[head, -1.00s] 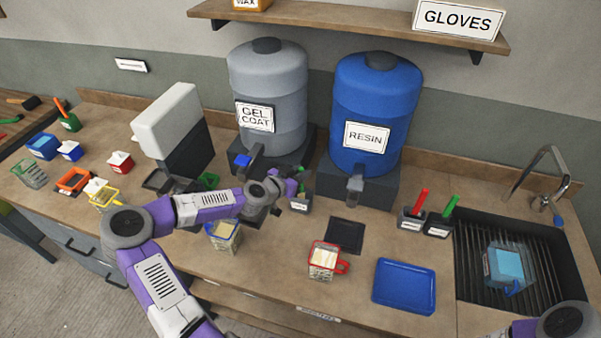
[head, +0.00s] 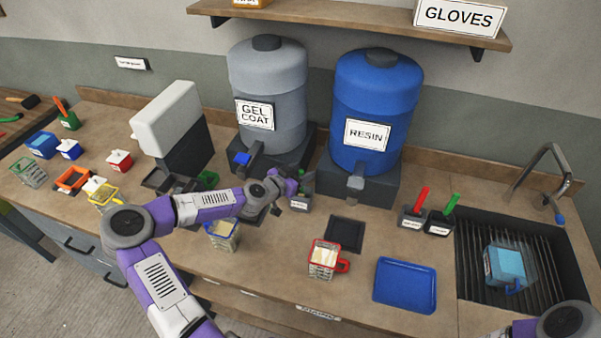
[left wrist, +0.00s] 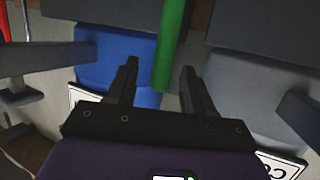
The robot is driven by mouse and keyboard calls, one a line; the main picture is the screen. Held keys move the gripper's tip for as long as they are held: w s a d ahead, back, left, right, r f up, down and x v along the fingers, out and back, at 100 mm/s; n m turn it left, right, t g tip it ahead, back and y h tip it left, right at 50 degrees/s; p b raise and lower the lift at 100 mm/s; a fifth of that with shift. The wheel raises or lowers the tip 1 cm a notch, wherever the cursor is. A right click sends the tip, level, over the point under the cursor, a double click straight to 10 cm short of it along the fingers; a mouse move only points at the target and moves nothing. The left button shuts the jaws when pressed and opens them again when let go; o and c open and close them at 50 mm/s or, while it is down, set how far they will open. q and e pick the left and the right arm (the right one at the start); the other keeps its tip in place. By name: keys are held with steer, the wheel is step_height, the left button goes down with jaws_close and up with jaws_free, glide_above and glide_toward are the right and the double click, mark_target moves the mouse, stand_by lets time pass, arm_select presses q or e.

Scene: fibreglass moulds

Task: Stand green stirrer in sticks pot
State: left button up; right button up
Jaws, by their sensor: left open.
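A green stirrer (left wrist: 171,45) stands out between the two fingers in the left wrist view. My left gripper (left wrist: 155,85) is open, with a finger on either side of it and gaps showing. In the head view my left gripper (head: 300,185) is at the counter in front of the gel coat and resin drums. A small labelled pot (head: 300,203) is right by its fingers; the gripper covers much of it. I cannot read its label or see whether the stirrer's lower end is inside it. My right gripper is out of view.
The gel coat drum (head: 268,90) and resin drum (head: 375,110) stand behind. Two dark pots hold a red handle (head: 420,201) and a green handle (head: 451,206) near the sink (head: 470,285). A red-rimmed cup (head: 323,262), blue tray (head: 405,286) and blue-rimmed cup (head: 222,236) stand in front.

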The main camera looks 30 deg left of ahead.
arm_select(q)
steer(key=v, duration=0.7)
steer(key=shift+s, duration=0.25)
steer(key=shift+r, duration=0.1)
